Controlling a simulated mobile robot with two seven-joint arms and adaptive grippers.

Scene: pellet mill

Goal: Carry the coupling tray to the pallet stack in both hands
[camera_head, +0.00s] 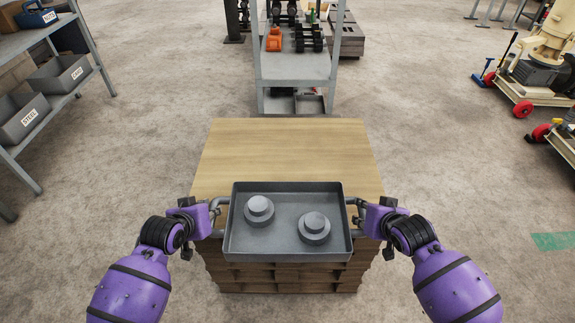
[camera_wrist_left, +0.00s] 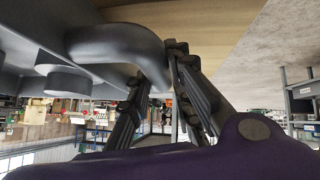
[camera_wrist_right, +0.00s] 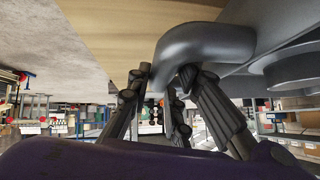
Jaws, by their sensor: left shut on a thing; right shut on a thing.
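The coupling tray (camera_head: 285,253) is a dark grey rectangular tray with a raised rim and a bent tube handle at each end. Two round grey stepped couplings (camera_head: 259,210) (camera_head: 314,228) stand upright in it. My left gripper (camera_head: 213,211) is shut on the left handle (camera_wrist_left: 120,45); my right gripper (camera_head: 360,211) is shut on the right handle (camera_wrist_right: 200,45). The tray looks about level. In the head view it overlaps the near part of the pallet stack (camera_head: 285,150), which has a flat wooden top. I cannot tell whether the tray touches it.
A grey metal shelf (camera_head: 296,68) with dumbbell-like parts stands behind the stack. A rack with labelled grey bins (camera_head: 58,74) is at the left. Wheeled machinery (camera_head: 545,75) stands at the right. Bare concrete floor (camera_head: 120,150) lies on both sides of the stack.

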